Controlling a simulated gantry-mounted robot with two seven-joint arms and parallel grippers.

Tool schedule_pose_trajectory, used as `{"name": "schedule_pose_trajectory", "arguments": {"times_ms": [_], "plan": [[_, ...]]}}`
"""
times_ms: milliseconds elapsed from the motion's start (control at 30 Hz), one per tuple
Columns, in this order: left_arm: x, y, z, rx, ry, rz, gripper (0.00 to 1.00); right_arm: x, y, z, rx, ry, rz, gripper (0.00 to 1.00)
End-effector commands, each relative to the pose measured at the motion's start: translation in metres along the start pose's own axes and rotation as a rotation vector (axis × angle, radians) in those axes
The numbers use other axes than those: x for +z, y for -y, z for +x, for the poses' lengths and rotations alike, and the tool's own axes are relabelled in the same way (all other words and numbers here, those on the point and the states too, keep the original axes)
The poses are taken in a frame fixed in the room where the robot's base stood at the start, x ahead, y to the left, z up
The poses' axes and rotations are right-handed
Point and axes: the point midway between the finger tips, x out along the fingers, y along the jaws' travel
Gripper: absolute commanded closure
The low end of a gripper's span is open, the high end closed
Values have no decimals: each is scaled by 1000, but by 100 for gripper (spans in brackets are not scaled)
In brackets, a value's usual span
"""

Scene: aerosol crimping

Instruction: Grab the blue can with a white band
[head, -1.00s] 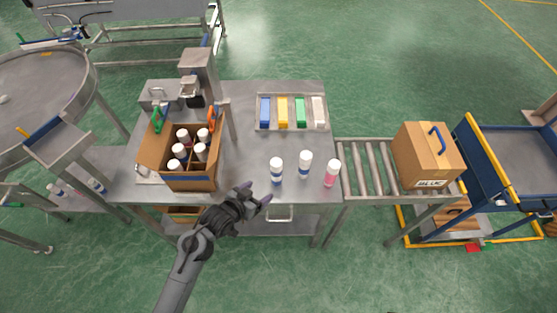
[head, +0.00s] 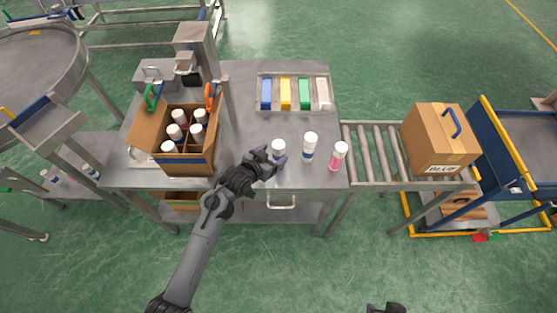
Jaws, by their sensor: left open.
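A can with a white cap and blue and white bands (head: 278,149) stands near the front edge of the steel table, the leftmost of three loose cans. My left gripper (head: 268,158) is open right at this can, and its fingers hide the can's lower part. I cannot tell whether they touch it. A mostly white can with a blue band (head: 309,147) stands just to the right. A small dark part of my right gripper (head: 385,309) shows at the bottom edge; its jaws cannot be made out.
A pink can (head: 338,157) stands near the table's right front corner. An open carton (head: 187,162) with several white-capped cans stands on the left. A tray (head: 293,108) of coloured blocks lies behind. A roller conveyor (head: 375,155) leads right to a closed box (head: 438,140).

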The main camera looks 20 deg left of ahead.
Motion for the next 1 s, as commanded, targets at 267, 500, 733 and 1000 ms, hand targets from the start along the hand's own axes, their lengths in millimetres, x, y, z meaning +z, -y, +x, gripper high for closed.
{"name": "schedule_pose_trajectory", "arguments": {"times_ms": [267,500,733,1000], "plan": [[-1,3,28,1,0,-1,23,1,2,5,-5,-2,6,57],[-1,3,50,0,0,0,23,2,2,9,-5,-3,6,57],[-1,3,52,0,0,0,23,2,1,8,-3,-2,3,57],[-1,3,52,0,0,0,57,2,0,9,3,-1,-4,57]]}}
